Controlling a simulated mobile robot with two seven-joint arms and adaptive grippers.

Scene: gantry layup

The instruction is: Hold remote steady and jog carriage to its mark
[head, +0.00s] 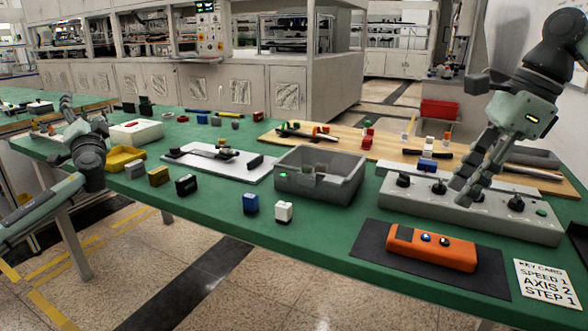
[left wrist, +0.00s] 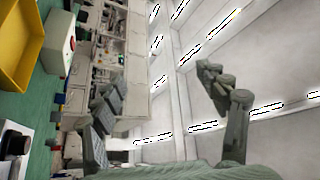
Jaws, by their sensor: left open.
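The orange remote (head: 432,249) lies on a dark mat (head: 365,248) at the front right, with a blue and a dark button on top. A grey console (head: 400,198) with several black knobs stands behind it. My right gripper (head: 465,188) points down over the console's middle; whether its fingers touch a knob is unclear. My left gripper (head: 62,118) is over the far left of the table, away from the remote. It is open and empty in the left wrist view (left wrist: 160,100). A pale plate (head: 215,163) carries small dark parts; I cannot tell if one is the carriage.
A key card (head: 547,284) reads SPEED 1, AXIS 2, STEP 1. A grey bin (head: 320,181) stands mid-table. A yellow tray (head: 125,158) and a white box with a red button (head: 136,132) are near my left gripper. Small blocks lie along the front edge.

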